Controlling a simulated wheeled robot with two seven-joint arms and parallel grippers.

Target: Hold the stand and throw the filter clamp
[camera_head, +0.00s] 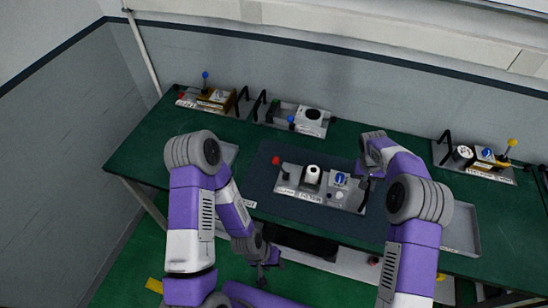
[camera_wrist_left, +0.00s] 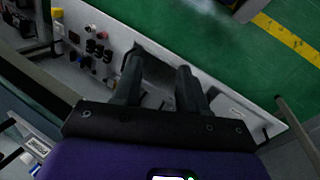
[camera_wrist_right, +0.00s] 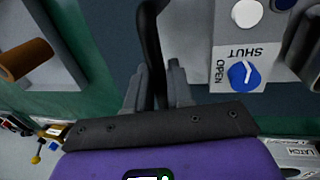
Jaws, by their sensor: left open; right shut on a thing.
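The stand (camera_head: 292,190) is a grey metal plate with fittings, on the dark mat at mid-table. It carries a lever with a red ball (camera_head: 276,160) at its left end, a white cylinder (camera_head: 312,174) and a blue dial (camera_head: 341,179). In the right wrist view the blue dial (camera_wrist_right: 243,74) has an OPEN/SHUT label. My right gripper (camera_head: 368,178) is shut on the stand's black handle (camera_wrist_right: 150,38) at its right end. My left gripper (camera_head: 265,264) is open and empty, low in front of the table. Which part is the filter clamp is unclear.
Similar units stand along the back: one with a blue-ball lever (camera_head: 205,76), another with a white block (camera_head: 311,121), and one with a yellow-ball lever (camera_head: 512,143). An empty grey tray (camera_head: 462,228) lies at right. In the left wrist view, a panel with switches (camera_wrist_left: 95,48) is close.

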